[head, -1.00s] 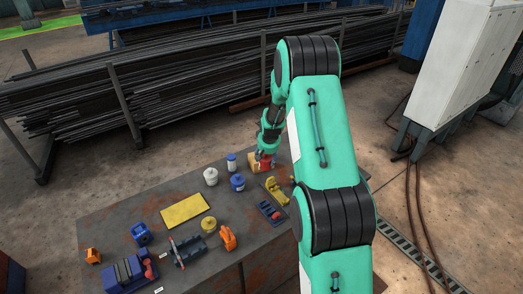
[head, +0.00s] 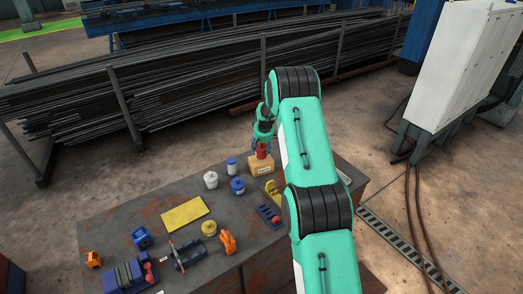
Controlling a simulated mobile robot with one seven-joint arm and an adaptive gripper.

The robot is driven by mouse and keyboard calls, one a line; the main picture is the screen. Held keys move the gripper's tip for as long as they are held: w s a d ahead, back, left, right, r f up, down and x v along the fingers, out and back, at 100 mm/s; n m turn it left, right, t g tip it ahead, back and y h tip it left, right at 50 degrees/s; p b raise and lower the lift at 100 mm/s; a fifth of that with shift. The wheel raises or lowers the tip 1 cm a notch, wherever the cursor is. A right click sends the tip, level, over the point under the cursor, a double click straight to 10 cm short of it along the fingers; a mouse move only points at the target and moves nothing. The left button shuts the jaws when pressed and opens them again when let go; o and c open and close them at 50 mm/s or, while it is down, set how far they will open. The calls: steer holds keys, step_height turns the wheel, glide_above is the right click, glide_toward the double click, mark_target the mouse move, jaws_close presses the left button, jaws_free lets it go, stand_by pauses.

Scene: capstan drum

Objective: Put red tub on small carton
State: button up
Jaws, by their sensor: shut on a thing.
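The red tub (head: 261,150) is at the back right of the workbench, in the fingers of my gripper (head: 262,144). My gripper is shut on the tub from above and hides its upper part. The small carton (head: 260,167) is a tan box with a white label, standing on the bench. The tub appears upright directly over the carton's top, its lower edge meeting the carton in the picture. I cannot tell whether it touches or hovers slightly above.
A blue-and-white bottle (head: 231,165), a blue tub (head: 238,186) and a white tub (head: 211,180) stand left of the carton. A yellow holder (head: 272,191) is close in front. A yellow plate (head: 184,213) lies further left. Pipe racks stand behind the bench (head: 110,222).

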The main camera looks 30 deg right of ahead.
mark_target(262, 149)
steer(key=shift+w+d, duration=0.25)
steer(key=shift+w, duration=0.25)
steer(key=shift+w+d, duration=0.2)
steer(key=shift+w, duration=0.25)
steer(key=shift+f+p, duration=0.3)
steer(key=shift+f, duration=1.5)
steer(key=o, duration=1.6)
steer(key=shift+s+f, duration=0.1)
steer(key=shift+r, duration=0.2)
